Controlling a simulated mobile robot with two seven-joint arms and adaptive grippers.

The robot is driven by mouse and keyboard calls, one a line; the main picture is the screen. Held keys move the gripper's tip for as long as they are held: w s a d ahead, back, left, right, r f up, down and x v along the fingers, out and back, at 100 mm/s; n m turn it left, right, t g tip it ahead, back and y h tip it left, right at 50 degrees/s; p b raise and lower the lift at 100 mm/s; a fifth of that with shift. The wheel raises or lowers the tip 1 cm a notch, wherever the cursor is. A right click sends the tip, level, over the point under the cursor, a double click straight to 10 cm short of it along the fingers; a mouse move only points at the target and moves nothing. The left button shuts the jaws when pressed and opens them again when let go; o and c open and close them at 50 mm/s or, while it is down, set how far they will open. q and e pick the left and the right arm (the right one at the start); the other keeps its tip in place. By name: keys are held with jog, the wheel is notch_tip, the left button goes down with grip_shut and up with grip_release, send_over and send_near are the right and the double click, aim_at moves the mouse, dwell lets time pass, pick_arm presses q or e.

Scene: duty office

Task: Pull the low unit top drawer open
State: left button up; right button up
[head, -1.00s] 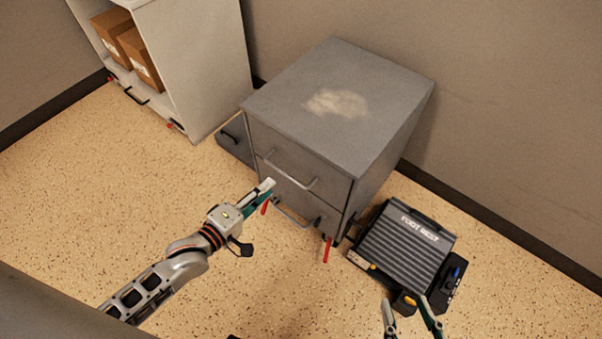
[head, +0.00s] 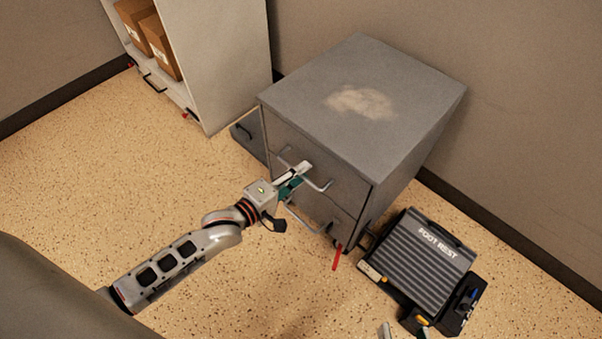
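The grey low unit (head: 335,110) stands against the wall, with a pale worn patch on its top. Its top drawer (head: 330,165) looks shut, and a bar handle (head: 318,184) crosses its front. My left gripper (head: 299,174) is at this handle, its fingers overlapping the bar in the head view. I cannot tell whether the fingers are closed on it. A lower drawer handle (head: 302,220) is partly hidden below. My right gripper (head: 405,332) shows only its fingertips at the bottom edge, apart and empty.
A footrest (head: 425,262) lies on the floor right of the unit, with dark items beside it. A red rod-like thing (head: 337,258) is by the unit's front corner. A pale cabinet (head: 215,60) with boxes (head: 160,45) stands back left.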

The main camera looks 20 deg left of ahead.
pick_arm(q)
jog(key=shift+c, duration=0.5)
grip_shut()
